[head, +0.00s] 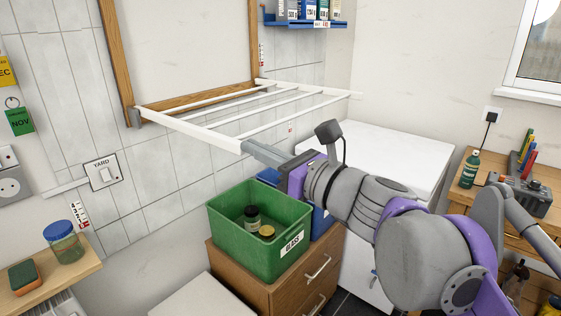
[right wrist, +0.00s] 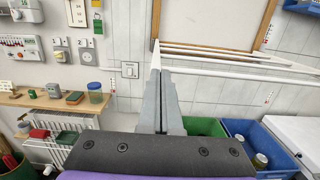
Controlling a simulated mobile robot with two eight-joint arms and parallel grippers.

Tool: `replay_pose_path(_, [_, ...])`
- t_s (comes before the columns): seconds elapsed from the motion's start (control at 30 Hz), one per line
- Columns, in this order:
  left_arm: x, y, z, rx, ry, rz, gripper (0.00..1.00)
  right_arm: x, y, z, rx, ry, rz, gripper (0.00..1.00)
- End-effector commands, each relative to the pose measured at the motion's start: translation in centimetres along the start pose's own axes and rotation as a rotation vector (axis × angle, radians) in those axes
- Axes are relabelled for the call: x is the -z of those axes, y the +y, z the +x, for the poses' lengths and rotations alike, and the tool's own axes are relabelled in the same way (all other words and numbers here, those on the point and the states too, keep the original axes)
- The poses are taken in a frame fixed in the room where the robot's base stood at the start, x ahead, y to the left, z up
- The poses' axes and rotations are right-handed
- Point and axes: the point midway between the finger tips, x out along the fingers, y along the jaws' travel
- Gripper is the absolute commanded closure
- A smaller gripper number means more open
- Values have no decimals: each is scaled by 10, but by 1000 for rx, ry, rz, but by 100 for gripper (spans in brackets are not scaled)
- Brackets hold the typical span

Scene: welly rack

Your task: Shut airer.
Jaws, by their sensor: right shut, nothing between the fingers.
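The airer (head: 215,125) is a white rack of bars hinged at the bottom of a wooden frame (head: 118,60) on the tiled wall. It is folded down and sticks out from the wall. My left gripper is not in view.
A green crate (head: 225,238) with jars stands on a wooden drawer unit (head: 262,285) below the rack, beside a blue crate (head: 322,225). A white-topped unit (head: 395,148) stands right. A shelf (head: 60,272) with a jar is at left. A blue shelf (head: 310,24) hangs above.

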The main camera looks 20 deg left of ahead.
Motion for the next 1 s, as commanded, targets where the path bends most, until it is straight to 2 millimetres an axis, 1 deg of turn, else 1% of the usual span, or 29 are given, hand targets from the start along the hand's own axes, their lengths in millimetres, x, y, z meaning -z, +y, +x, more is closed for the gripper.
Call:
replay_pose_path(0.03, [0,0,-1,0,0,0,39,-10,1,7,-5,-1,0,100])
replay_pose_path(0.1, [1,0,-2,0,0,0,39,-20,1,9,-6,-1,0,100])
replay_pose_path(0.2, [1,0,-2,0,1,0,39,-29,2,12,-7,-1,0,100])
replay_pose_path(0.3, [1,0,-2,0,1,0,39,-34,2,14,-6,-1,0,100])
replay_pose_path(1.0, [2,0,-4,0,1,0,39,-36,1,15,-6,1,-1,100])
